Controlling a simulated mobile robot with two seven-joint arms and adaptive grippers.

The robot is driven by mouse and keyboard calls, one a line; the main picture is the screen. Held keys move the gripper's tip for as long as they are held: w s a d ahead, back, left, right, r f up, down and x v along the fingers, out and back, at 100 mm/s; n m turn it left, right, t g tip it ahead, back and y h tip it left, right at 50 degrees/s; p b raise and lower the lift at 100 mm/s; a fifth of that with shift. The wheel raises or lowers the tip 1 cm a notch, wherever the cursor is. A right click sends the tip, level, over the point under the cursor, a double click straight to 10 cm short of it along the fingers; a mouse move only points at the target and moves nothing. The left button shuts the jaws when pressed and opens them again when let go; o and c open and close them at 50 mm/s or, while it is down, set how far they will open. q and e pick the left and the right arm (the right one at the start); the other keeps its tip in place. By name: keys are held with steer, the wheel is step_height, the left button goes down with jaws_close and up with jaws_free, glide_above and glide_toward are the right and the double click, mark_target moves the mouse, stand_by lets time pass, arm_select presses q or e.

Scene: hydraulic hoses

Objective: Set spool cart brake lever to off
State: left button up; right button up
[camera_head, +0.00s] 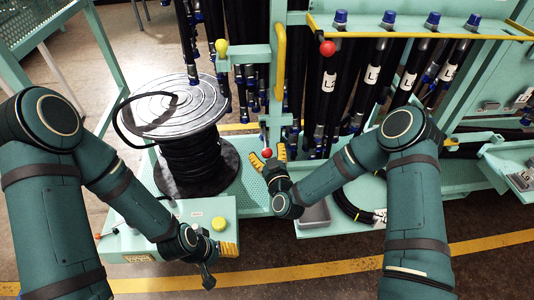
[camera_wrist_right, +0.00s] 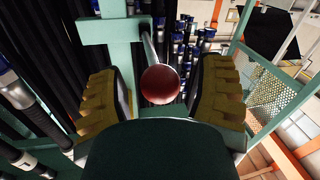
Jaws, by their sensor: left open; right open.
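A lever with a red ball knob (camera_head: 267,153) stands on the teal frame beside the spool. My right gripper (camera_head: 269,157) is open, with its yellow-padded fingers on either side of this knob. In the right wrist view the red knob (camera_wrist_right: 160,84) sits between the two open fingers, with visible gaps to both. The lever's metal rod runs up behind the knob to a teal bracket (camera_wrist_right: 108,30). The frames do not show a label for the lever's position. My left gripper (camera_head: 218,262) is open and empty near the front edge of the teal box.
The spool of black hose (camera_head: 190,165) stands left of the lever. A yellow knob (camera_head: 222,46) and another red knob (camera_head: 327,48) are higher on the frame. Black hoses (camera_head: 365,85) hang behind. A yellow button (camera_head: 219,224) is on the teal box (camera_head: 150,240).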

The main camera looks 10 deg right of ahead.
mark_target(266, 146)
jaws_close()
steer(key=r+g+p, duration=0.1)
steer(key=r+p, duration=0.1)
steer(key=r+g+p, duration=0.1)
steer(key=r+p, duration=0.1)
steer(key=p, duration=0.1)
steer(key=shift+w, duration=0.2)
steer(key=r+g+p, duration=0.1)
steer(key=p, duration=0.1)
steer(key=r+g+p, duration=0.1)
steer(key=shift+w+r+m+h+p, duration=0.1)
steer(key=shift+w+m+h+p, duration=0.2)
steer(key=shift+w+p, duration=0.1)
steer(key=shift+w+r+g+p, duration=0.3)
steer(key=shift+r+g+p, duration=0.1)
steer(key=shift+g, duration=0.4)
steer(key=shift+w+r, duration=0.35)
steer(key=shift+r, duration=0.05)
